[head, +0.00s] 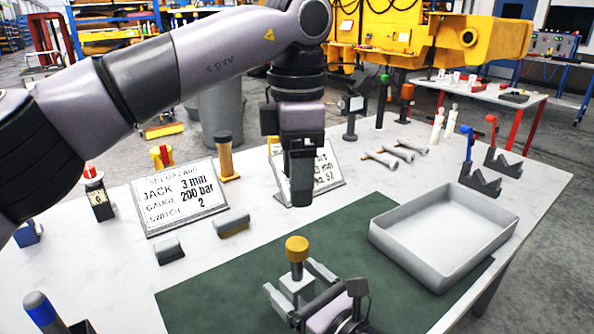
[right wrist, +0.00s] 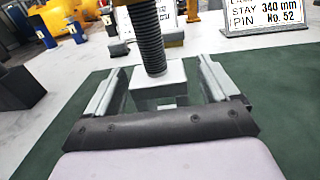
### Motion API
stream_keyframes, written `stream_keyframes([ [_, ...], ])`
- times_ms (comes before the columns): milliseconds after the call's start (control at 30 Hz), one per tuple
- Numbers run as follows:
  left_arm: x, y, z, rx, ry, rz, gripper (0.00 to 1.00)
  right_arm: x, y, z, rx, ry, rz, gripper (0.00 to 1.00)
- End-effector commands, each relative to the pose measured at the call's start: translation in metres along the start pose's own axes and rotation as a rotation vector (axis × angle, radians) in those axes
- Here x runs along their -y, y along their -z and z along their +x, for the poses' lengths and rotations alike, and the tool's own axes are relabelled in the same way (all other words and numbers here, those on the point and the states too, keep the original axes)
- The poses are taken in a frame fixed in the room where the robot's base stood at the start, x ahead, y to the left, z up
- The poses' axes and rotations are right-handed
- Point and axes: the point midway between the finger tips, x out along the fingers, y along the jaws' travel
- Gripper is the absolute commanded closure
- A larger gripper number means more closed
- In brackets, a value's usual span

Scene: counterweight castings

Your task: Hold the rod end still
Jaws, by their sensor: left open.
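The rod end looks like a pale grey block (head: 296,286) with a threaded rod standing upright in it, topped by a yellow knob (head: 297,243). In the right wrist view the block (right wrist: 158,82) and dark threaded rod (right wrist: 147,35) stand between my right gripper's fingers. My right gripper (head: 298,283) is open around the block, with a gap on each side in the right wrist view (right wrist: 158,92). My left gripper (head: 301,195) points down, open and empty, above and behind the yellow knob in the head view. Its fingers overlap in that view.
A green mat (head: 220,290) lies under the work. A grey tray (head: 375,236) stands at right. A sign card (head: 180,198) stands at left, with another behind my left gripper. Two dark-and-grey blocks (head: 231,223) lie near the mat. Wrenches (head: 380,159) and stands are behind.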

Motion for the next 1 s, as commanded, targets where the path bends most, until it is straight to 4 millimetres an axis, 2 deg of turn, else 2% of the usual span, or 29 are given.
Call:
stream_keyframes([
  [167,0.000,0.000,0.001,0.000,0.000,0.000,0.33,0.001,0.001,-0.007,-0.001,0.001,-0.001,0.13],
  [633,0.000,0.000,0.006,0.000,0.000,0.000,0.33,0.000,0.001,-0.065,-0.001,0.000,0.000,0.13],
  [1000,0.000,0.000,0.006,0.000,0.000,0.000,0.33,0.000,0.000,-0.072,0.000,0.000,0.000,0.13],
])
